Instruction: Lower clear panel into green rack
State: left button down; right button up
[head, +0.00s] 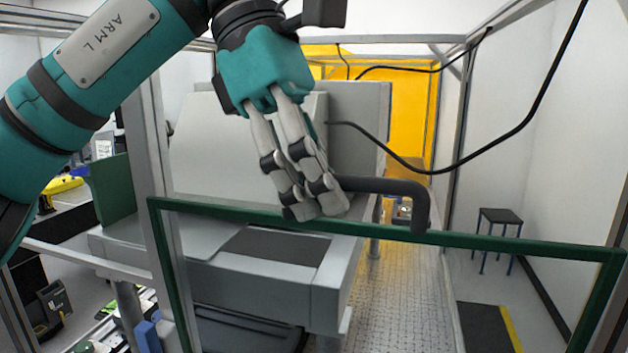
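The clear panel shows as a see-through pane inside a dark green frame (510,246), close in front of me and spanning the middle to the right. A dark bent handle (390,187) stands on its top edge. My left gripper (317,207) comes down from above; its grey fingers are close together around the left part of the handle, which they hide. The frame's lower edge is out of view. I cannot make out a separate green rack; a dark green plate (113,190) stands at the left. My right gripper is not in view.
Behind the pane is a large grey machine (270,275) with a sloped cover. A metal post (160,200) rises at the left. A black cable (500,135) hangs at the right. A stool (500,218) stands by the right wall. The floor aisle (395,290) is clear.

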aim_at(317, 226)
pick_arm(q)
jog(key=shift+f+b, duration=1.15)
jog(key=shift+f, duration=0.7)
